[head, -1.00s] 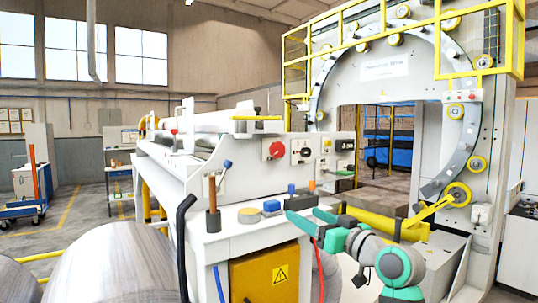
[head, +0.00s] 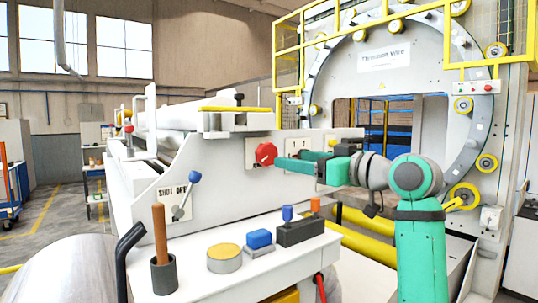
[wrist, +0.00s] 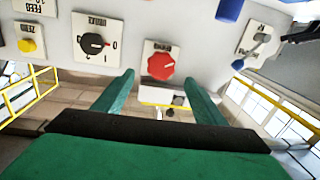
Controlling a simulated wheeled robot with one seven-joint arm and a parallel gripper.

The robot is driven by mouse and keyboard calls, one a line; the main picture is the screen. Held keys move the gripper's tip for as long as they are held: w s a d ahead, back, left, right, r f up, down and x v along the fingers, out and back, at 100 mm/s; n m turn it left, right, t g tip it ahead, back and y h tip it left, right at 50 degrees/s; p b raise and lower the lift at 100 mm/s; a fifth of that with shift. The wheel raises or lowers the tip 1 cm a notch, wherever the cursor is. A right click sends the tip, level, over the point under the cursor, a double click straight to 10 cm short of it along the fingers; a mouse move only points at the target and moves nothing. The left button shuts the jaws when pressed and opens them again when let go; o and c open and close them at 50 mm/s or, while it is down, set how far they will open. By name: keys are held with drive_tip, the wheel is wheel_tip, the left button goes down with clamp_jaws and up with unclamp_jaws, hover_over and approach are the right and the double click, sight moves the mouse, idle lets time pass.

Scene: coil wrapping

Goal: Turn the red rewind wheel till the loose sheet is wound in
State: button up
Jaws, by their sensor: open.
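The red rewind wheel (head: 265,153) is a small red knob on a square plate on the white machine's side panel. In the wrist view, which looks upside down, the red wheel (wrist: 161,66) sits just beyond and between the fingertips. My gripper (head: 280,161) is open at the wheel's right in the head view, with its green fingers pointing at it. In the wrist view my gripper (wrist: 158,78) has its fingers spread and nothing between them; I cannot tell whether they touch the wheel. I cannot make out the loose sheet.
A black rotary knob (wrist: 94,44) and a yellow button (wrist: 28,46) share the panel. A blue-knobbed lever (head: 186,194) is on the machine's side. The white ledge below bears a wooden-handled tool (head: 161,235), a yellow-topped disc (head: 224,258) and a blue block (head: 259,239). A large ring (head: 470,130) stands behind.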

sight(270, 155)
drive_tip(key=x, duration=1)
drive_tip(key=shift+s+a, duration=0.1)
drive_tip(key=shift+a, duration=0.35)
drive_tip(key=shift+w+d, duration=0.25)
drive_tip(key=shift+d, duration=0.1)
drive_tip(key=shift+a, duration=0.1)
